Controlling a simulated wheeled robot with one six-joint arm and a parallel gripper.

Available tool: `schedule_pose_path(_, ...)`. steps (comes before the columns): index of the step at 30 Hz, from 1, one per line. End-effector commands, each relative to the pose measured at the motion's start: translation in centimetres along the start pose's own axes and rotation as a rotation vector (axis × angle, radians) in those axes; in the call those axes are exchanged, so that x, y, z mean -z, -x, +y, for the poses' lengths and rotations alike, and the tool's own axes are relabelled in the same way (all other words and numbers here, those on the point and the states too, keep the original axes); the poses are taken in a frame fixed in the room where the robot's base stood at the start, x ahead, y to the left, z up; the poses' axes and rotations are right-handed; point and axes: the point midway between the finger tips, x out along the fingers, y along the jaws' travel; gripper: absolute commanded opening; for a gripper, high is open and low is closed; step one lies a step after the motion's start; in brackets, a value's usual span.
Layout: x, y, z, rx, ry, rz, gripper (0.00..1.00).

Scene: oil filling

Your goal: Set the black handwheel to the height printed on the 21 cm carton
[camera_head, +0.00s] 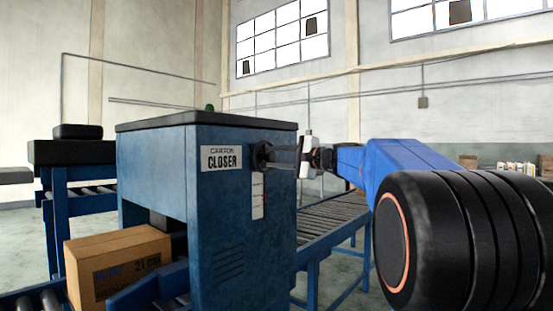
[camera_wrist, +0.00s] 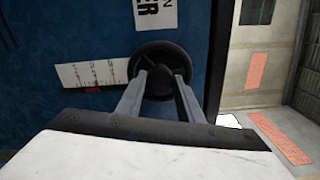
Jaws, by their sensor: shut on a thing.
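The black handwheel (camera_head: 263,155) is on the front of the blue carton closer (camera_head: 222,210), right of its label. In the wrist view the handwheel (camera_wrist: 160,68) sits between the fingers of my gripper (camera_wrist: 162,82), which is shut on it. A white scale plate (camera_head: 257,195) is below the wheel; in the wrist view the scale (camera_wrist: 92,74) shows a red pointer mark (camera_wrist: 93,88), with its numbers too small to read. The brown carton (camera_head: 118,262) marked 21 CM sits at the closer's infeed, lower left.
A roller conveyor (camera_head: 335,218) runs out behind the closer on the right. Another blue conveyor stand (camera_head: 60,205) with a black top is at the left. Cartons and white items stand far right.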

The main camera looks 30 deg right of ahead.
Motion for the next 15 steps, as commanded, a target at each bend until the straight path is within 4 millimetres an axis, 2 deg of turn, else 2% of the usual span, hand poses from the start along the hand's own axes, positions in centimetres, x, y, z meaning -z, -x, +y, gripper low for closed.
schedule_pose_path(6,0.09,0.0,0.08,-0.001,-0.079,0.001,0.11)
schedule_pose_path(15,0.1,0.0,0.1,-0.001,-0.11,0.001,0.11)
